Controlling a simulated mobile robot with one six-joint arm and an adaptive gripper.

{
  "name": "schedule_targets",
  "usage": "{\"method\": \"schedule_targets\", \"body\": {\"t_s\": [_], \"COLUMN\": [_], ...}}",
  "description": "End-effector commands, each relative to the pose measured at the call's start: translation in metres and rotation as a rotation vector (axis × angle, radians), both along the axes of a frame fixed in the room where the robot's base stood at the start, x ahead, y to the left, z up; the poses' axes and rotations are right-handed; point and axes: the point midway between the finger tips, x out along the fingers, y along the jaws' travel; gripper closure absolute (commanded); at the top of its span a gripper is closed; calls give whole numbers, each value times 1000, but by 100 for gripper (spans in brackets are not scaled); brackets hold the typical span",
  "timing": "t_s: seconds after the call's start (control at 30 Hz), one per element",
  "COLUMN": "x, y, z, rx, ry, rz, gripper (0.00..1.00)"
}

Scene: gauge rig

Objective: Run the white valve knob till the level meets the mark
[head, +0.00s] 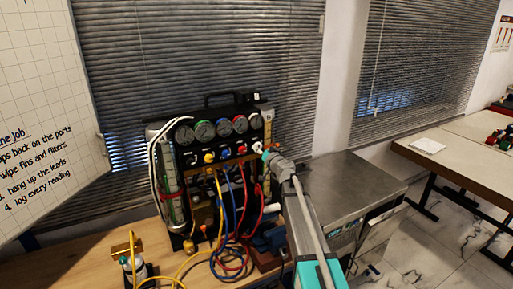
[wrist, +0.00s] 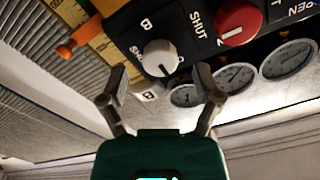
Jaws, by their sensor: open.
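The white valve knob (wrist: 160,57) sits on a black panel block marked B in the wrist view, with a pointer line on its face. In the head view the knob (head: 257,147) is at the right of the rig's valve row, just at the tip of my gripper (head: 266,156). My gripper (wrist: 160,90) is open. Its fingertips stand apart either side of the knob's lower edge, with nothing clearly between them. An orange marker (wrist: 66,50) sits beside a yellow scale (wrist: 106,48), left of the knob. The liquid level cannot be made out.
A red knob (wrist: 238,22) is close to the white one, near the word SHUT. Several round gauges (wrist: 235,78) line the panel. Coloured hoses (head: 236,215) hang in front of the rig. A grey metal cabinet (head: 340,170) stands at its right.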

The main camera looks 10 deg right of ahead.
Motion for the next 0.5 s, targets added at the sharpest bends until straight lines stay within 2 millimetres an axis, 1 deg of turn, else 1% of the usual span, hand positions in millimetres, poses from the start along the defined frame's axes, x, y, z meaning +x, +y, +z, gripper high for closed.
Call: {"method": "schedule_targets", "body": {"t_s": [0.03, 0.2, 0.33, 0.5], "x": [10, 25, 31, 33], "y": [2, 8, 10, 11], "z": [0, 0, 0, 0], "rx": [0, 0, 0, 0], "ry": [0, 0, 0, 0], "rz": [0, 0, 0, 0], "gripper": [18, 18, 18, 18]}}
